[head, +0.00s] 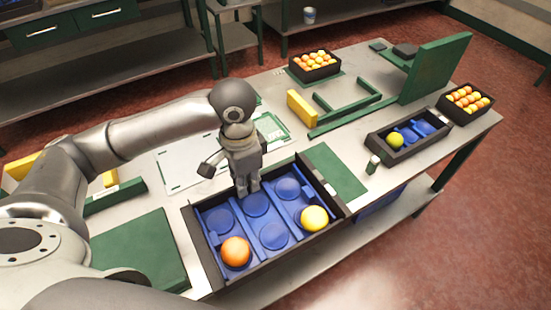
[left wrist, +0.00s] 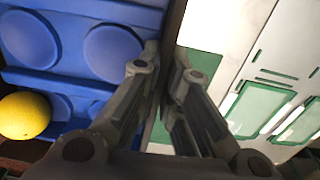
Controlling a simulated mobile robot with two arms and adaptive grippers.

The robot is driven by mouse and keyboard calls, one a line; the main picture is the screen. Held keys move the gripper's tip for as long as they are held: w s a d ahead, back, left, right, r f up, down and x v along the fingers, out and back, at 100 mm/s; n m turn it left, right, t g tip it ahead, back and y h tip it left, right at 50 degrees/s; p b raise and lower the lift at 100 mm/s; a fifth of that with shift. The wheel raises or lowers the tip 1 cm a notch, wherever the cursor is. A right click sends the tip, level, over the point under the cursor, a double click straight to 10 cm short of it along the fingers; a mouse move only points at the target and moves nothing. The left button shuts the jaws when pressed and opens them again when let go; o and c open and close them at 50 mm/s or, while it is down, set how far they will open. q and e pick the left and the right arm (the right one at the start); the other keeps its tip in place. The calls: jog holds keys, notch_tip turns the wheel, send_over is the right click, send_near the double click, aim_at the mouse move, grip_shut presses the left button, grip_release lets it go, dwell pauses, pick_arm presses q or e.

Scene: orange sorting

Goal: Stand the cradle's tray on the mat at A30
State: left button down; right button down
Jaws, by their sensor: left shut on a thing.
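A dark tray (head: 205,262) with a blue insert of round hollows lies at the front middle in the head view. It holds an orange fruit (head: 236,251) and a yellow fruit (head: 314,218); other hollows are empty. My left gripper (head: 247,190) is shut on the tray's far wall. In the left wrist view my left gripper (left wrist: 168,55) closes on that dark wall (left wrist: 174,22), with the blue insert to its left. I cannot tell whether the tray is off the table. Green mats lie left (head: 140,255) and right (head: 335,170) of it; I cannot read an A30 label. My right gripper is not in view.
A smaller dark tray (head: 410,152) with one yellow fruit stands at right. Fruit-filled crates stand behind it (head: 490,112) and at the back (head: 300,73). A green frame (head: 345,118), an upright green panel (head: 438,70), a yellow block (head: 301,107) and a small jar (head: 373,164) stand nearby.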

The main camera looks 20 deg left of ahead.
pick_arm(q)
jog(key=w+f, duration=0.2)
jog(key=w, duration=0.1)
jog(key=w+f, duration=0.3)
jog(key=w, duration=0.1)
jog(key=w+f+p, duration=0.1)
jog(key=w+f, duration=0.1)
jog(key=w, duration=0.1)
jog(key=shift+w+f, duration=0.7)
jog(key=shift+f, duration=0.15)
notch_tip(320, 180, down, 3)
jog(key=shift+r+p, duration=0.1)
jog(key=shift+p, duration=0.45)
jog(key=shift+f, duration=0.2)
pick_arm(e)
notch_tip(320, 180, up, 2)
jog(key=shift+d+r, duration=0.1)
pick_arm(q)
jog(key=c, duration=2)
grip_release()
jog(key=shift+f, duration=0.15)
jog(key=shift+c, duration=0.2)
jog(key=o, duration=0.4)
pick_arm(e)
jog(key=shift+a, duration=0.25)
